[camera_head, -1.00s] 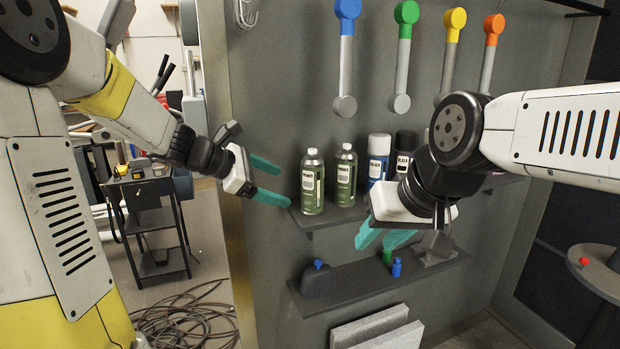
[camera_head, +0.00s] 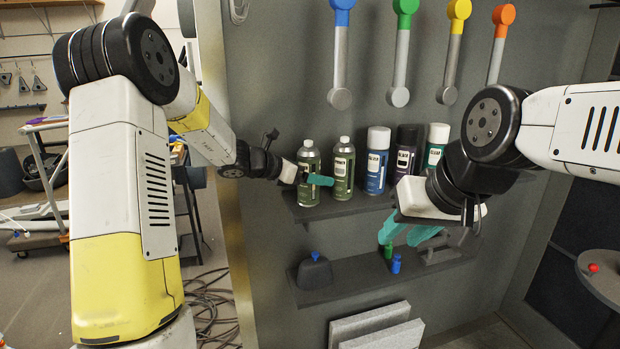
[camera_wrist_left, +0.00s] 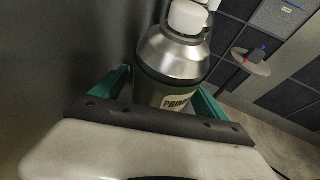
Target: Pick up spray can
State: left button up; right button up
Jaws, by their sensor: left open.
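Several spray cans stand upright in a row on the upper wall shelf (camera_head: 345,213). Two are green primer cans with silver tops: the leftmost (camera_head: 309,190) and the one beside it (camera_head: 343,170). To their right are a blue can (camera_head: 376,162), a black can (camera_head: 404,155) and a green can with a white cap (camera_head: 437,142). My left gripper (camera_head: 315,180) is at the leftmost primer can. In the left wrist view a primer can (camera_wrist_left: 168,72) stands between the open teal fingers of the gripper (camera_wrist_left: 160,95); contact cannot be told. My right gripper (camera_head: 408,234) is open and empty, below the shelf front.
A lower shelf (camera_head: 350,282) holds a dark block with a blue knob (camera_head: 314,270) and small green (camera_head: 388,251) and blue (camera_head: 396,264) pieces. Coloured-ended grey bars hang above the cans. Pale panels (camera_head: 375,328) stand below. A round table (camera_head: 600,270) is at right.

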pick_arm(q)
jog(key=shift+w+d+f, duration=0.2)
jog(key=shift+w+d, duration=0.15)
jog(key=shift+d, duration=0.05)
jog(key=c, duration=1.6)
jog(key=shift+c, duration=0.2)
jog(key=shift+r, duration=0.1)
jog(key=shift+r, duration=0.4)
jog(key=r, duration=0.2)
jog(key=shift+s+a+r, duration=0.15)
jog(key=shift+a+r, duration=0.15)
jog(key=shift+r, duration=0.1)
send_near(315, 162)
jog(key=a+f, duration=0.4)
jog(key=a, duration=0.1)
jog(key=shift+w, duration=0.3)
jog(key=shift+a, duration=0.1)
